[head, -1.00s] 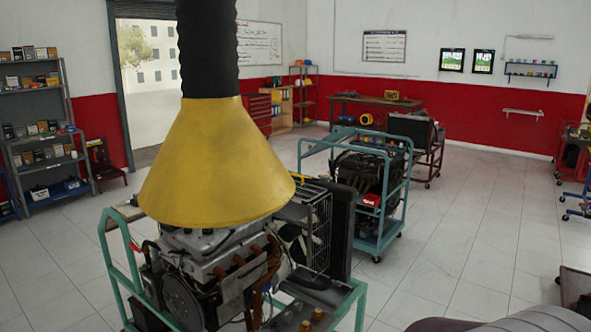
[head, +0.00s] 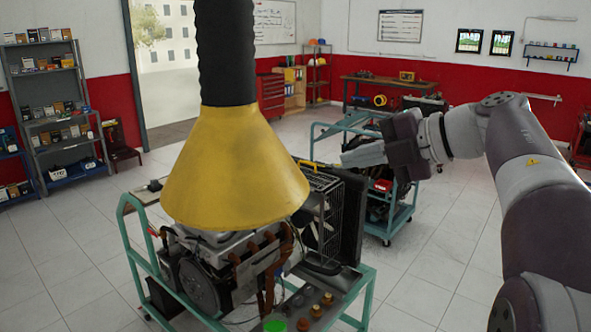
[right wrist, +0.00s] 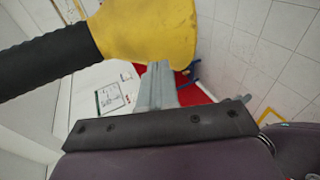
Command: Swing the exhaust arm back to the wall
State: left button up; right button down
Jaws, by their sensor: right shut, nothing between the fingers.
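The exhaust arm shows as a black ribbed hose (head: 225,50) with a yellow cone hood (head: 235,170) at its lower end. The hood hangs over an engine (head: 230,265) on a teal trainer stand. My right gripper (head: 345,160) is shut and empty, to the right of the hood, pointing left toward it with a gap in the head view. In the right wrist view the hood (right wrist: 150,35) and hose (right wrist: 45,62) show beyond the shut fingers (right wrist: 156,85). The fingers overlap the hood's edge there; I cannot tell contact. My left gripper is not in view.
A radiator (head: 340,215) stands on the trainer stand below my right gripper. A second teal engine stand (head: 395,215) is behind my forearm. Shelves (head: 55,105) stand at the left wall. Tiled floor (head: 440,265) is clear at right.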

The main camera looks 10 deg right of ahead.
aim_at(281, 186)
jog(key=shift+s+d+f+g, duration=0.15)
jog(key=shift+s+d+g, duration=0.1)
jog(key=shift+s+g, duration=0.2)
jog(key=shift+w+a, duration=0.1)
jog(key=shift+a, duration=0.05)
jog(key=p+x, duration=0.4)
jog(key=x, duration=0.8)
jog(key=shift+w+a+f, duration=0.1)
jog(key=shift+w+f, duration=0.15)
jog(key=shift+w, duration=0.1)
jog(key=shift+w+a+f, duration=0.25)
jog(key=shift+w+f, duration=0.05)
jog(key=shift+f, duration=0.05)
